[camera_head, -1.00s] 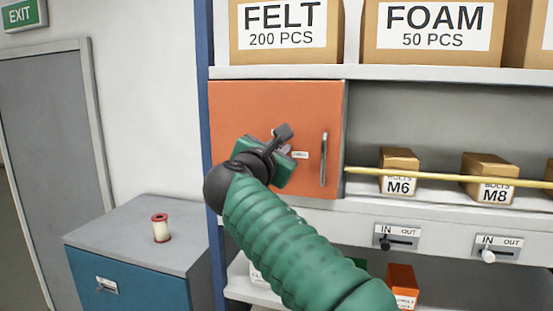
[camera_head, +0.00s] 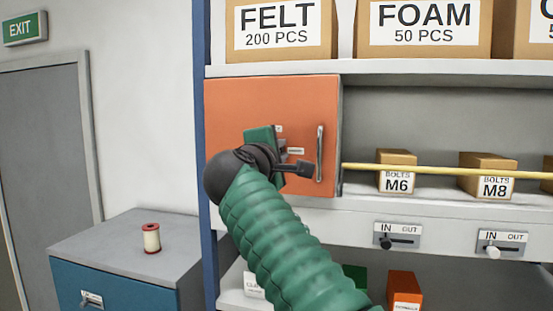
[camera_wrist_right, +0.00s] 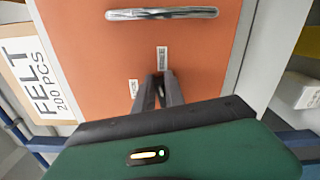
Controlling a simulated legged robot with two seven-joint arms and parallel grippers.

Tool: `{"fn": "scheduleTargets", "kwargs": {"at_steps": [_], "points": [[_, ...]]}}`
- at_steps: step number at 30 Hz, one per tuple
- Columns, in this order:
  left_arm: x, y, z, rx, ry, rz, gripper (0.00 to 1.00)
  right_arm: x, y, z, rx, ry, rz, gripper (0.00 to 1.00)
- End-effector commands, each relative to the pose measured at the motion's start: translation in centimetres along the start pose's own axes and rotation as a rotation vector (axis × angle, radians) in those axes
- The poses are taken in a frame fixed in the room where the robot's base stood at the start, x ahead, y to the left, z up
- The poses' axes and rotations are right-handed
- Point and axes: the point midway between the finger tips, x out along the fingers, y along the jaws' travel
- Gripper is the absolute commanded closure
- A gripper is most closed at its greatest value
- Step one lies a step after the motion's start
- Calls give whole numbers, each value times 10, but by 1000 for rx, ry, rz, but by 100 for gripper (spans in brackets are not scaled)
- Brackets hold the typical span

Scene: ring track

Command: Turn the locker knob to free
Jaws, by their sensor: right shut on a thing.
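The orange locker door (camera_head: 235,105) is closed on the shelf unit, with an upright metal handle (camera_head: 320,153) at its right. My right gripper (camera_head: 284,150) is at the knob in the middle of the door, shut on it. The knob is mostly hidden between the fingers. In the wrist view the fingertips (camera_wrist_right: 160,88) meet close to the orange door (camera_wrist_right: 105,50). One small label (camera_wrist_right: 162,58) lies straight beyond the fingertips toward the handle (camera_wrist_right: 162,13). Another label (camera_wrist_right: 133,88) is left of them. Their words are too small to read. My left gripper is not in view.
A yellow bar (camera_head: 440,172) runs across the open shelf right of the locker, before the M6 box (camera_head: 397,160) and M8 box (camera_head: 488,163). Two IN/OUT sliders (camera_head: 398,237) (camera_head: 501,243) sit below. A spool (camera_head: 151,238) stands on the cabinet at left.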

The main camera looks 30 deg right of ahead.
Motion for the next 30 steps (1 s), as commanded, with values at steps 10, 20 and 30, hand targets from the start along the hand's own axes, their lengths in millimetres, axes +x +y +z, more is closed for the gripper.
{"fn": "scheduleTargets", "kwargs": {"at_steps": [10, 20, 30], "points": [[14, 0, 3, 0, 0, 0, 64, 1, -9, -1, 171, -3, -7, 100], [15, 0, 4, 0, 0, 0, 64, 2, -9, -1, 213, -5, -9, 100], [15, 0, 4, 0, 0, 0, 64, 2, -10, -2, 212, -5, -10, 79]]}}
